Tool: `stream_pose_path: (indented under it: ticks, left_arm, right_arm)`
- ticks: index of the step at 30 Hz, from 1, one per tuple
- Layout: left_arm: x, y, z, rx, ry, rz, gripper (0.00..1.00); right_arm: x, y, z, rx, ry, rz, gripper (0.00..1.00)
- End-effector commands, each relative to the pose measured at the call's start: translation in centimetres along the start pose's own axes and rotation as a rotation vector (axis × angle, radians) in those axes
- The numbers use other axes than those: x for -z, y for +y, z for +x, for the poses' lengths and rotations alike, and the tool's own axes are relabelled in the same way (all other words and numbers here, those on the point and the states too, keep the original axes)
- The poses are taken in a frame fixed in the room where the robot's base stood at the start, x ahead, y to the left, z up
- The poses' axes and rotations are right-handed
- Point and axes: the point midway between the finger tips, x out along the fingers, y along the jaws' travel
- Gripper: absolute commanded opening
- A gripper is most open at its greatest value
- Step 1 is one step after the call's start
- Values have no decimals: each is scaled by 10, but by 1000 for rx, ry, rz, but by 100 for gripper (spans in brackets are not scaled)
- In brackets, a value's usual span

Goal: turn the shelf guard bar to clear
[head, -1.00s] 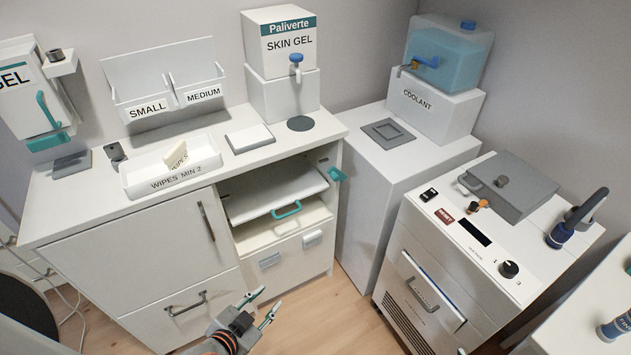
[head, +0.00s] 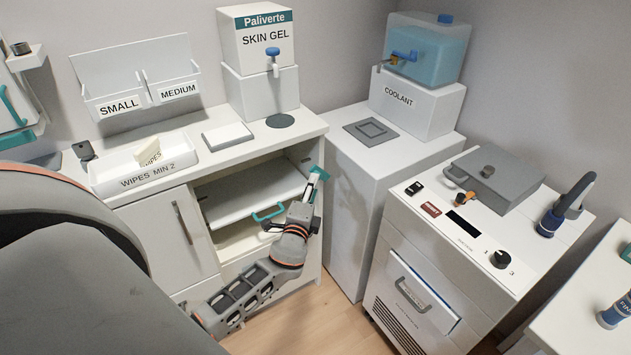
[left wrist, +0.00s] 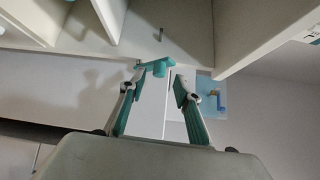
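The shelf guard bar, a small teal piece (head: 321,173), sits at the right edge of the open cabinet bay. It also shows in the left wrist view (left wrist: 153,66), on the cabinet wall just past the fingertips. My left gripper (head: 312,182) is right at the bar in the head view and partly covers it. In the left wrist view my left gripper (left wrist: 160,83) is open with nothing between its fingers. The bar's end lies close to the left fingertip; I cannot tell whether they touch. My right gripper is not in view.
The cabinet top carries a wipes tray (head: 110,187), a white pad (head: 227,136) and a skin gel box (head: 261,100). A white stand (head: 350,190) with a coolant tank (head: 428,52) is close on the right. A machine (head: 455,262) stands farther right.

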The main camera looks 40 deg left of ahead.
Motion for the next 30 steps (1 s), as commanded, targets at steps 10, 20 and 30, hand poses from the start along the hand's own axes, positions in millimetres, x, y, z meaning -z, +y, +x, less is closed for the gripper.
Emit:
stream_pose_path:
  ticks: [10,20,30]
  left_arm:
    - [0,1,38,-2,0,0,32]
    - [0,1,40,-2,1,-1,25]
    - [0,0,41,-3,1,1,0]
  right_arm:
    - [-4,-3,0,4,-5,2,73]
    - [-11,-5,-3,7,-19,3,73]
    - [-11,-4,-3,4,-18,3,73]
